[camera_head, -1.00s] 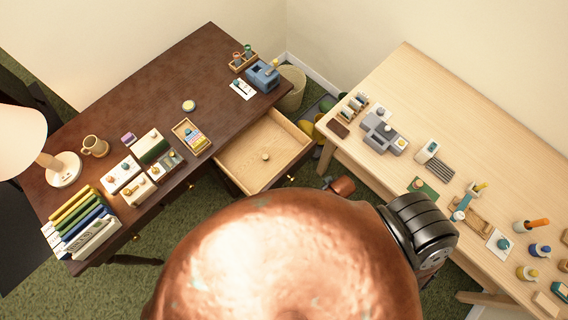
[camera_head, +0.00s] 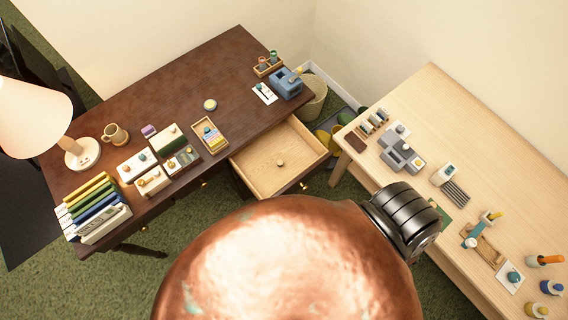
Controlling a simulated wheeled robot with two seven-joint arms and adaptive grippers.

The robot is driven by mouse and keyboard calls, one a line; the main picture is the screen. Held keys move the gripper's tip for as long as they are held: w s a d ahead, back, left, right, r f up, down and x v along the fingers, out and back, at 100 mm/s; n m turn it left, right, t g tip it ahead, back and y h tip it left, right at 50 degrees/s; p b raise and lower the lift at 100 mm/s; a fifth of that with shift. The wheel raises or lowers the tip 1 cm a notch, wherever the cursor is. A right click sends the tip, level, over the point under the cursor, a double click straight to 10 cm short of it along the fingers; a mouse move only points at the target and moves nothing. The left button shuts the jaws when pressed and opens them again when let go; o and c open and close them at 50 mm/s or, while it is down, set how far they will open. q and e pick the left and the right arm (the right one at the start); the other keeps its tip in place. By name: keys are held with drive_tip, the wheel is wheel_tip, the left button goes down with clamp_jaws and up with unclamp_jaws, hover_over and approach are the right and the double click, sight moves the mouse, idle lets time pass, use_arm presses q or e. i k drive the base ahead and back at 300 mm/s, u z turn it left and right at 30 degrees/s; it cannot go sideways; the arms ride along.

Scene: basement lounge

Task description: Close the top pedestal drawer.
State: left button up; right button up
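The top pedestal drawer (camera_head: 262,178) is pulled out from the right end of the dark wooden desk (camera_head: 165,92). Its pale wooden inside is visible, with one small round brass-coloured item (camera_head: 280,163) in it. A brass knob (camera_head: 304,184) shows on its front. A large copper-coloured rounded form fills the lower middle of the view, just in front of the drawer, with a black ribbed part at its right. Neither of my grippers can be made out in the view.
A light wooden table (camera_head: 432,110) with several small items stands close to the drawer's right. A woven basket (camera_head: 313,98) and a yellow-green item stand behind, between desk and table. Green carpet (camera_head: 165,222) is bare in front of the desk. A lamp (camera_head: 32,115) is at left.

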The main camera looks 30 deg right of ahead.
sight(304, 156)
drive_tip(key=u, duration=0.05)
drive_tip(key=k, duration=0.75)
drive_tip(key=z, duration=1.55)
drive_tip(key=k, duration=0.6)
drive_tip(key=u, duration=0.45)
drive_tip(key=i, duration=0.5)
